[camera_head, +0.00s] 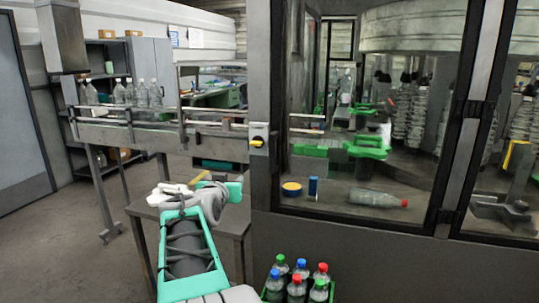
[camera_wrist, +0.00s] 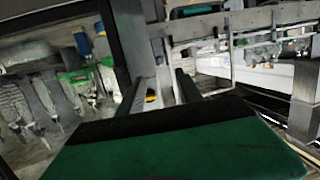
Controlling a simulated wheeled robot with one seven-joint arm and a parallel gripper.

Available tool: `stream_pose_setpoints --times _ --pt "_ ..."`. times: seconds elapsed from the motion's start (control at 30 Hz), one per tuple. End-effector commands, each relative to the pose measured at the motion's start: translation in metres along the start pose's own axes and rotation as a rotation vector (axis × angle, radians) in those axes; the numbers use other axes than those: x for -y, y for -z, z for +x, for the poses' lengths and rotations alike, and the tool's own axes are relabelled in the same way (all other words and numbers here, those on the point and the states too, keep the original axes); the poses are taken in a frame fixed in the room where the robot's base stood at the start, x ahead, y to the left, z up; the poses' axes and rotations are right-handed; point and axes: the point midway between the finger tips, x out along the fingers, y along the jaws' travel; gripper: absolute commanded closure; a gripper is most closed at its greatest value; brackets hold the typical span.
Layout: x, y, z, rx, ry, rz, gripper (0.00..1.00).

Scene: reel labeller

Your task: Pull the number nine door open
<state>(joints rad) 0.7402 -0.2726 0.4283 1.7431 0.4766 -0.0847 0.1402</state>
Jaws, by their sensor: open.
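A glass door with a black frame (camera_head: 445,190) closes the front of the machine at the right of the head view. It looks shut. I cannot read a number nine on any door. A grey box with a yellow knob (camera_head: 257,142) sits on the post left of this door; the yellow knob (camera_wrist: 151,98) also shows in the wrist view. My gripper (camera_wrist: 159,78) is open, with two dark fingers apart and nothing held, pointing towards the post.
A grey table (camera_head: 143,212) stands beneath my wrist. A conveyor (camera_head: 150,133) with clear bottles runs behind it. A green crate of several capped bottles (camera_head: 270,285) is on the floor at the bottom. A fallen bottle (camera_head: 378,198) lies behind the glass. Open floor lies left.

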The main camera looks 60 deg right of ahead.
Motion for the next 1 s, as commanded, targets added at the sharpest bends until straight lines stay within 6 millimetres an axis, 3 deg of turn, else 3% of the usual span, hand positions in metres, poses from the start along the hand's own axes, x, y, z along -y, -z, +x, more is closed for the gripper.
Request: stream_pose_setpoints --times 0.03,0.1,0.2,0.6,0.93,1.0 --pt "-0.036 0.019 0.017 -0.070 -0.076 0.016 0.58" --pt "-0.069 0.040 0.027 -0.147 -0.146 0.027 0.58" --pt "-0.091 0.055 0.034 -0.201 -0.190 0.031 0.58" --pt "-0.104 0.071 0.097 -0.204 -0.191 0.030 0.58" --pt "-0.105 0.071 0.106 -0.206 -0.189 0.031 0.58" --pt "-0.105 0.071 0.106 -0.206 -0.189 0.031 0.62"
